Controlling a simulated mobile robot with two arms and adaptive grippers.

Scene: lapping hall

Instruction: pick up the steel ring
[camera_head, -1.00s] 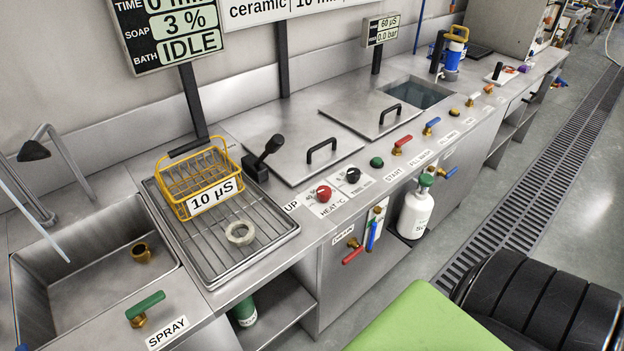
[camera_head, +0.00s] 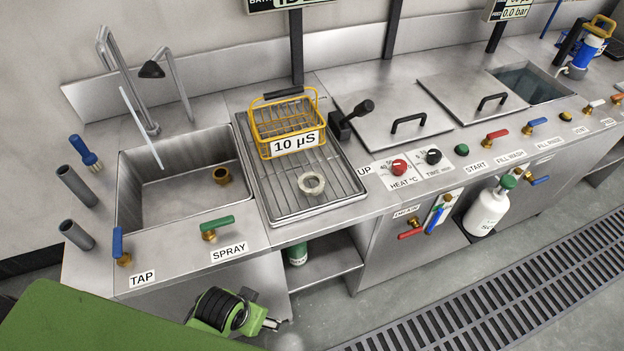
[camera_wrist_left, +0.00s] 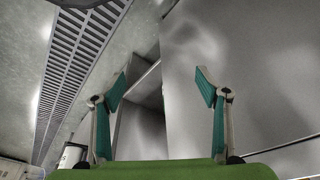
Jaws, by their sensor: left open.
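The steel ring (camera_head: 311,192), pale and round, lies flat on the wire rack (camera_head: 285,203) of the drain tray, just in front of the yellow basket labelled 10 µS (camera_head: 264,127). My left gripper shows in the left wrist view (camera_wrist_left: 162,84) with its two green-padded fingers spread apart and nothing between them. It faces the grey bench front, and the ring is not in that view. In the head view my green arm parts are low at the front, below the bench top and apart from the ring. My right gripper is in neither view.
The green spray lever (camera_head: 217,223) and blue tap lever (camera_head: 118,243) stand at the front edge. A black lever (camera_head: 352,118) and lidded tanks (camera_head: 393,112) are to the right.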

